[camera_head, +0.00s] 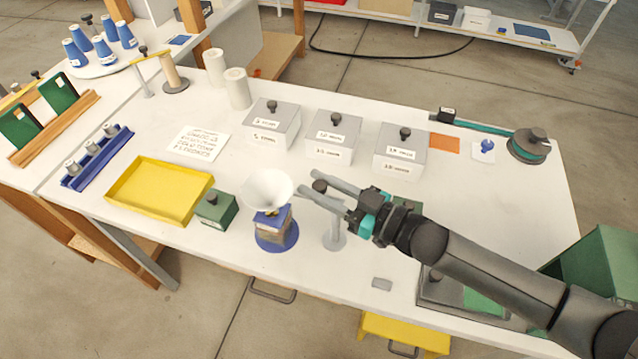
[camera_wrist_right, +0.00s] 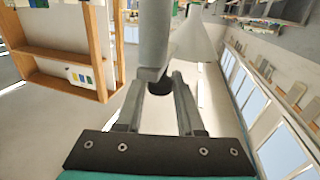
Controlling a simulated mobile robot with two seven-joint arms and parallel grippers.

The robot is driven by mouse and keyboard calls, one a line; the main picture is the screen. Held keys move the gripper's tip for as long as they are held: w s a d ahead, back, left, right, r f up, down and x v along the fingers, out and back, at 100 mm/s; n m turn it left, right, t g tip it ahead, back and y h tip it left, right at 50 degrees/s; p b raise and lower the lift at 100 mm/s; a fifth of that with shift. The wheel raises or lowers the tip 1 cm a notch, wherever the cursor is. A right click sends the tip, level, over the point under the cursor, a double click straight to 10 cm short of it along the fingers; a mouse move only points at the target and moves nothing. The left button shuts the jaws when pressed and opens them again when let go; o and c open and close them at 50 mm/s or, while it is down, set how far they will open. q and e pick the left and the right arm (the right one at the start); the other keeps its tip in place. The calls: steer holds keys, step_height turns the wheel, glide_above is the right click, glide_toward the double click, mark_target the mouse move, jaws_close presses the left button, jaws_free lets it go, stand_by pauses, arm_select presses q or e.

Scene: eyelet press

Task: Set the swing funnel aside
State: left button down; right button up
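The swing funnel (camera_head: 268,188) is a white cone above a jar of brown contents (camera_head: 271,222) on a round blue base. To its right stands a grey post (camera_head: 334,237) on a round foot, with a dark knob (camera_head: 320,186) near the funnel. My right gripper (camera_head: 307,181) comes in from the right. Its fingers lie on both sides of the knob and appear closed on it. In the right wrist view the knob (camera_wrist_right: 160,87) fills the gap between the fingers, and the funnel (camera_wrist_right: 196,42) shows beyond. My left gripper is not in view.
A green box (camera_head: 216,210) and a yellow tray (camera_head: 150,192) stand left of the funnel. Grey lidded boxes (camera_head: 333,138) line the back. The table between the funnel and the boxes is mostly clear.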

jaws_close()
stand_by(1.0)
